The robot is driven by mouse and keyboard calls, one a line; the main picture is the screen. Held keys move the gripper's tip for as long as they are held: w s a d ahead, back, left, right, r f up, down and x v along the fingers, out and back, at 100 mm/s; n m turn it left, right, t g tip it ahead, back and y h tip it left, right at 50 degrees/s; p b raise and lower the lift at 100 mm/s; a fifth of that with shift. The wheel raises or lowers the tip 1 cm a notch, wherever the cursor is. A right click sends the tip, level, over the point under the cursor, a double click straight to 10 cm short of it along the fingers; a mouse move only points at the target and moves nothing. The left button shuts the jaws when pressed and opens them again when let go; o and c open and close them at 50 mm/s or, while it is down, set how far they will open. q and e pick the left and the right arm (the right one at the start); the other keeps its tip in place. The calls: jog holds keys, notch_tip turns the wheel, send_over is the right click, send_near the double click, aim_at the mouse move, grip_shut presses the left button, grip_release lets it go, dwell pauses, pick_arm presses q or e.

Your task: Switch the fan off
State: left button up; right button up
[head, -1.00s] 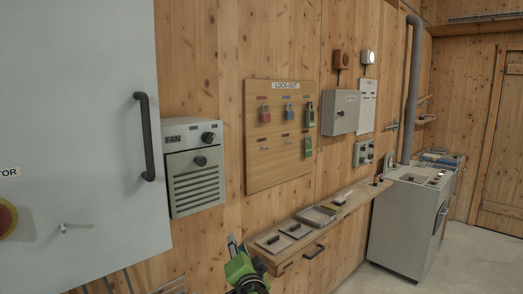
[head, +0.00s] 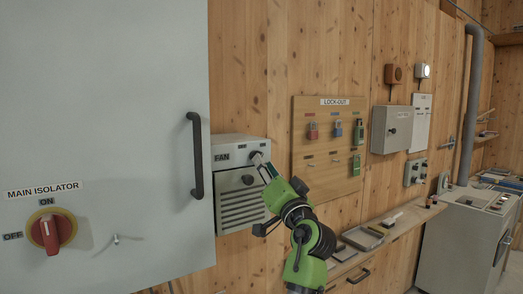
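The fan unit (head: 238,200) is a grey box with louvres, mounted on the wooden wall right of the big grey cabinet. It has a "FAN" label (head: 222,157) at its upper left. My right gripper is not in view.
The grey cabinet (head: 100,110) has a protruding black handle (head: 195,155) close left of the fan unit. A red main isolator switch (head: 50,232) is on its front. A lock-out board (head: 330,150) with padlocks hangs to the right. A shelf (head: 385,235) with trays runs below it.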

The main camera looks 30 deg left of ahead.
pick_arm(q)
jog(key=p+x, duration=0.1)
jog(key=x, duration=0.3)
jog(key=shift+d, duration=0.1)
grip_shut()
